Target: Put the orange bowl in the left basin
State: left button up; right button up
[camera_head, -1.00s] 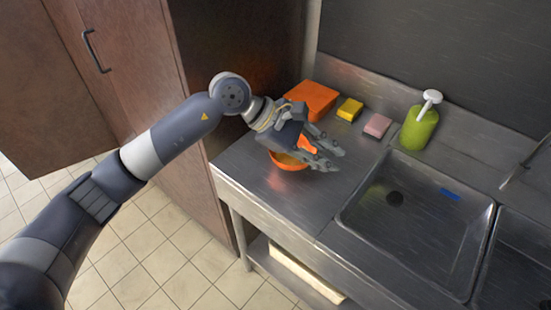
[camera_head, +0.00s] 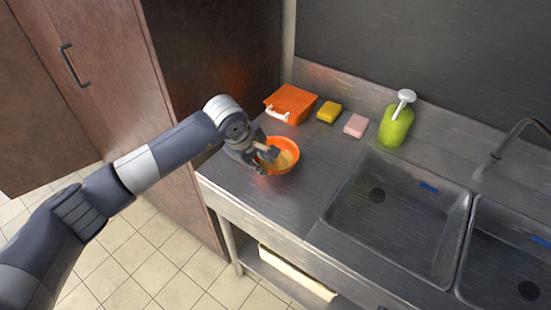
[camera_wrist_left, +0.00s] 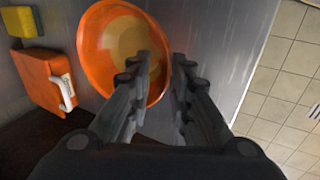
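The orange bowl (camera_head: 286,165) stands upright on the steel counter, left of the basins, with something yellowish inside. It also shows in the left wrist view (camera_wrist_left: 97,45). My left gripper (camera_head: 268,155) is low at the bowl's left side. In the wrist view its fingers (camera_wrist_left: 160,65) are apart, one over the bowl's inside and one outside, with the rim between them. I see no clear grip on the rim. The left basin (camera_head: 400,225) is empty apart from its dark drain and a blue mark. My right gripper is out of view.
An orange box with a white handle (camera_head: 292,103), a yellow sponge (camera_head: 329,112), a pink sponge (camera_head: 355,125) and a green pump bottle (camera_head: 396,125) line the back. A faucet (camera_head: 510,140) stands by the right basin (camera_head: 510,255). Counter between bowl and left basin is clear.

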pick_arm(q)
jog(key=x, duration=0.1)
jog(key=p+x, duration=0.1)
jog(key=x, duration=0.1)
jog(key=shift+s+d+f, duration=0.15)
jog(key=shift+s+f, duration=0.05)
jog(key=shift+f, duration=0.05)
jog(key=shift+w+d+f+p, duration=0.2)
jog(key=shift+f+p, duration=0.1)
jog(key=shift+f, duration=0.2)
jog(key=shift+a, duration=0.1)
grip_shut()
